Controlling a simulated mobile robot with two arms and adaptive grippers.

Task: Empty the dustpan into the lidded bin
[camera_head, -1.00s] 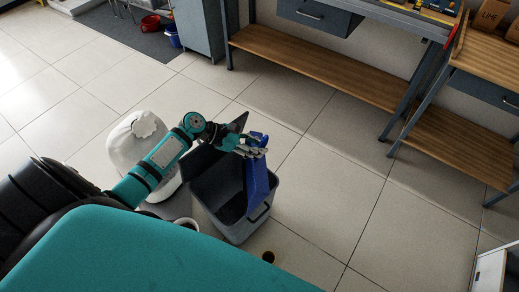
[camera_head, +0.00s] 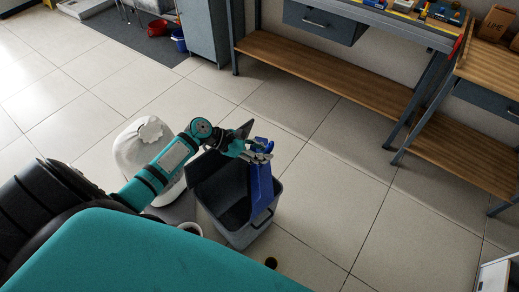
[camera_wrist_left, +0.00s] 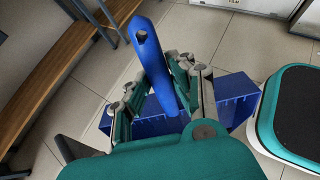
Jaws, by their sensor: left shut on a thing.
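My left gripper (camera_head: 257,153) is shut on the dustpan's handle above the bin. In the left wrist view, the blue handle (camera_wrist_left: 148,48) passes between the fingers of the left gripper (camera_wrist_left: 160,95), and the pan (camera_wrist_left: 238,97) shows beyond them. The pan's contents are hidden. My right gripper is out of view.
A white sack-like thing (camera_head: 140,150) stands left of the bin, behind my arm. A small dark round thing (camera_head: 271,262) is on the floor near the bin. A workbench with a wooden lower shelf (camera_head: 325,75) stands behind.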

